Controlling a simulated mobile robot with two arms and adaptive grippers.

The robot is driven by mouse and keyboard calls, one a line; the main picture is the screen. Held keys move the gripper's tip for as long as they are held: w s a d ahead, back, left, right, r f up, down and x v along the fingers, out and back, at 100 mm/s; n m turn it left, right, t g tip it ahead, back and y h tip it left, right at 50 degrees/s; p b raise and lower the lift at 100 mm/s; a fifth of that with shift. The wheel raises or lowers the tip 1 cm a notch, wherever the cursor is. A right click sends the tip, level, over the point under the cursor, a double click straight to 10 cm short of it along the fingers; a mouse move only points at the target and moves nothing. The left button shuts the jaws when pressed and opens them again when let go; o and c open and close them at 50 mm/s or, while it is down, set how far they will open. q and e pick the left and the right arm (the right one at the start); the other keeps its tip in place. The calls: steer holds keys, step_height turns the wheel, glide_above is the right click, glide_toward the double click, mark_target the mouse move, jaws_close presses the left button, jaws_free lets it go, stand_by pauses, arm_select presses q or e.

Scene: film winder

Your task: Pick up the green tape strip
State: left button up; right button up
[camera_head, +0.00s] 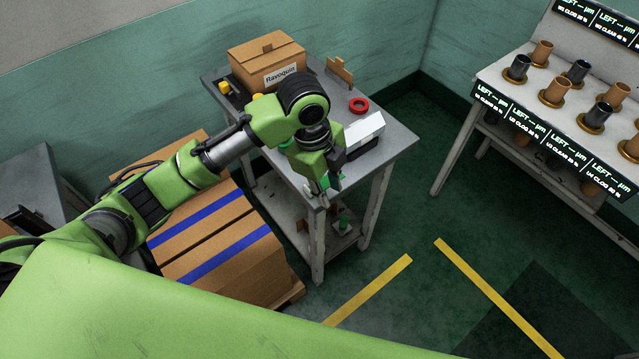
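My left gripper (325,188) points down over the front edge of the grey table (398,142). Its fingers are small and dark here, and I cannot tell whether they are open or shut. A little green shows around the fingertips, but I cannot tell whether it is the green tape strip or part of the gripper. I cannot make out the strip for certain anywhere else; my arm hides part of the tabletop. My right gripper is not in view.
A cardboard box marked Ravoquia (267,65), a red ring (358,105) and a white device (364,131) stand on the table. Small green items (343,222) sit on its lower shelf. A blue-striped carton (222,245) is at the left; a rack (500,88) with cups stands right.

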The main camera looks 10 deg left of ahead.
arm_select(q)
steer(key=w+a+r+m+y, duration=0.2)
steer(key=w+a+r+m, duration=0.1)
steer(key=a+r, duration=0.35)
steer(key=p, duration=0.1)
glide_above(307, 188)
steer(key=shift+g, duration=0.3)
steer(key=f, duration=0.7)
steer(key=shift+s, duration=0.25)
steer(key=f+p, duration=0.1)
steer(key=f, duration=0.4)
steer(key=shift+w+p, duration=0.2)
steer(key=shift+p, duration=0.2)
steer(key=shift+f, duration=0.35)
steer(key=shift+d, duration=0.1)
steer(key=shift+c, duration=0.3)
jaws_close()
